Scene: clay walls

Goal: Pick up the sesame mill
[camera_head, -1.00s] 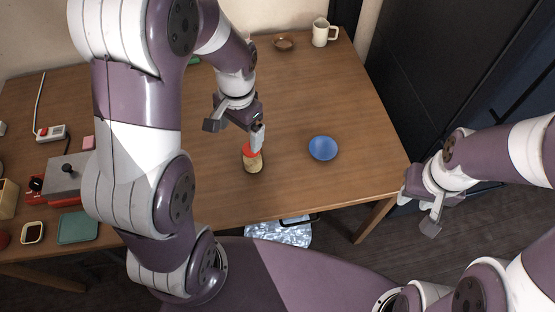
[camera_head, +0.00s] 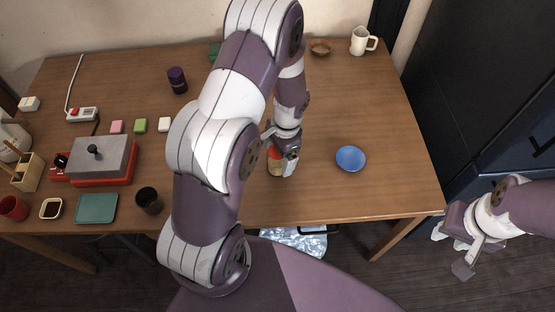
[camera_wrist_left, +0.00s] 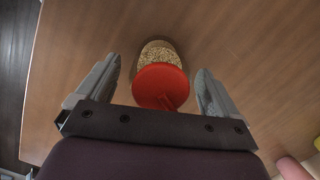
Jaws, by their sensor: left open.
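The sesame mill (camera_head: 274,165) stands on the wooden table near its front edge, partly hidden by my left gripper in the head view. In the left wrist view the sesame mill (camera_wrist_left: 160,82) shows a red top and a clear body with tan seeds. My left gripper (camera_head: 282,166) is open above and around it. In the left wrist view the fingers of my left gripper (camera_wrist_left: 158,88) are on either side of the red top, with a gap on both sides. My right gripper (camera_head: 461,250) hangs off the table's right side, away from the mill.
A blue bowl (camera_head: 351,158) sits right of the mill. A black cup (camera_head: 149,200), a green tray (camera_head: 97,208) and a grey-and-red grill (camera_head: 100,160) are on the left. A white mug (camera_head: 362,41) and a brown dish (camera_head: 320,48) stand at the back. The table's right side is mostly clear.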

